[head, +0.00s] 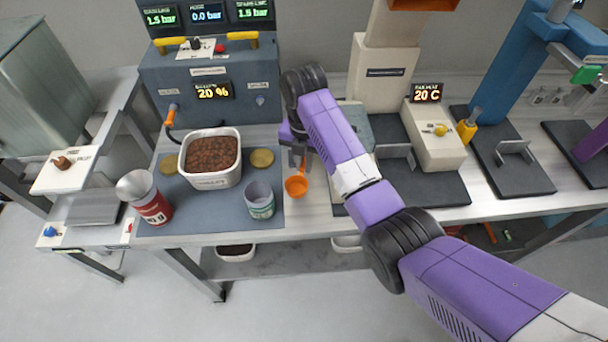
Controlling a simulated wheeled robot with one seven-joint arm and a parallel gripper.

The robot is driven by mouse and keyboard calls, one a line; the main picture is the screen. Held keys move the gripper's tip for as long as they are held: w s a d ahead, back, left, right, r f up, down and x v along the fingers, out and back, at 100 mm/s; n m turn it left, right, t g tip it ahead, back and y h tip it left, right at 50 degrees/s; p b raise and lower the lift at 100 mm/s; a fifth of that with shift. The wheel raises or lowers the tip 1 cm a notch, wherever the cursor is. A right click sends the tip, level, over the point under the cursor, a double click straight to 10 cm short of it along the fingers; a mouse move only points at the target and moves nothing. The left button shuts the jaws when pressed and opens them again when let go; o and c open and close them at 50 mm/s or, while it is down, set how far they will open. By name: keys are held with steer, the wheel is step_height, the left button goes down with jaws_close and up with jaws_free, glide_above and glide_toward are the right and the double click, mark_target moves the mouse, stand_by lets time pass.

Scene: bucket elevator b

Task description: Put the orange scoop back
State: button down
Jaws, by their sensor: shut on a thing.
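The orange scoop (296,185) shows in the head view right of the grey mat, its bowl low and its thin handle rising toward my gripper. My gripper (301,158) is shut on the scoop's handle, just above the white bench. My purple arm hides much of the bench behind and to the right of it. I cannot tell whether the scoop's bowl touches the bench. A white tub (212,182) full of brown pellets stands on the mat, left of the scoop. An open grey-green can (259,200) stands between them, close to the scoop.
The grey mat (190,222) also bears a red can with a metal funnel (142,194) and brass lids (262,158). A dark control machine (207,85) stands behind. Beige equipment (384,75) stands right of my arm. The bench's front edge lies just below the scoop.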

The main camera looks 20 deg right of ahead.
steer(key=shift+f, duration=2.55)
steer(key=shift+f, duration=0.25)
steer(key=c, duration=1.5)
jaws_free()
steer(key=shift+o, duration=0.2)
step_height(320, 180, up, 12)
steer(key=shift+r, duration=0.25)
